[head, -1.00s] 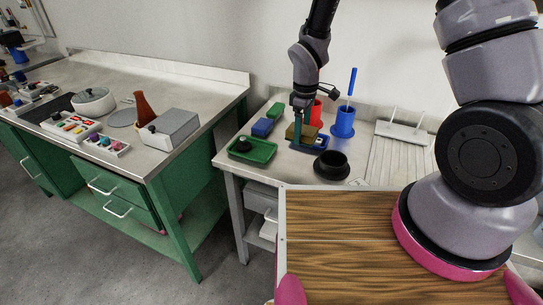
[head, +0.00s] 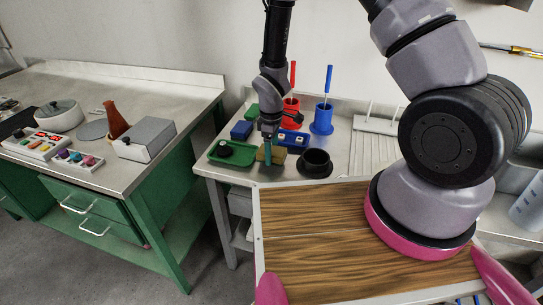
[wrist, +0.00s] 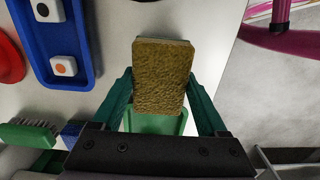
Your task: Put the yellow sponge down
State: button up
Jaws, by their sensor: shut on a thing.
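The yellow sponge (head: 276,155) is a brownish-yellow block with a rough face. My gripper (head: 267,153) is shut on it, between the green tray and the blue tray in the head view. In the wrist view the sponge (wrist: 162,75) sits between the two teal fingers of my gripper (wrist: 160,88), one on each long side. Part of the green tray (wrist: 155,122) shows just below it there. Whether the sponge touches the table is unclear.
The green tray (head: 215,160) holds a black object. The blue tray (head: 304,140) holds white cubes. A black cup (head: 315,162), red cup (head: 291,108) and blue cup (head: 322,118) stand close by. A brush (wrist: 30,133) shows at the wrist view's lower left. The table's front edge is near.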

jog(key=shift+f, duration=0.9)
jog(key=o, duration=1.4)
jog(key=shift+f, duration=0.1)
jog(key=shift+c, duration=0.2)
